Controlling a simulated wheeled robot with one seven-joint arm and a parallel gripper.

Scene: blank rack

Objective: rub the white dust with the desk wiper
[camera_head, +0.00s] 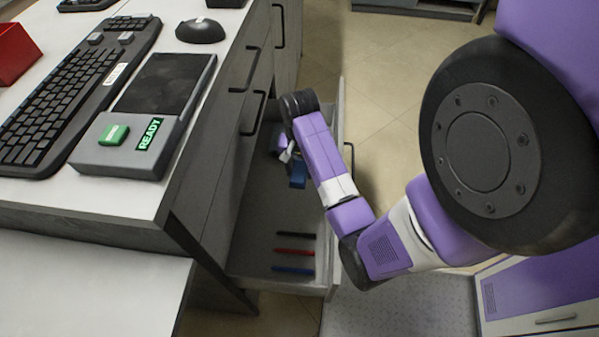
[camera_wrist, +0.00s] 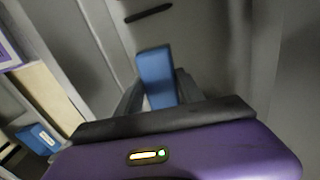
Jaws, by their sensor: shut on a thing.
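A blue block (camera_head: 298,174), which looks like the desk wiper, is at my gripper (camera_head: 288,155) inside the open drawer. In the wrist view the blue block (camera_wrist: 156,75) stands between the two grey fingers of my gripper (camera_wrist: 158,95), which are shut on it. Its lower part is hidden behind the gripper body. My arm comes over the drawer's right side and hides part of the drawer. I cannot make out white dust in either view.
The open drawer (camera_head: 262,246) holds several pens (camera_head: 295,251) near its front. The desk above bears a keyboard (camera_head: 70,85), a device with a dark pad and READY display (camera_head: 150,135), a mouse (camera_head: 200,31) and a red box (camera_head: 14,52). Drawer walls lie close around my gripper.

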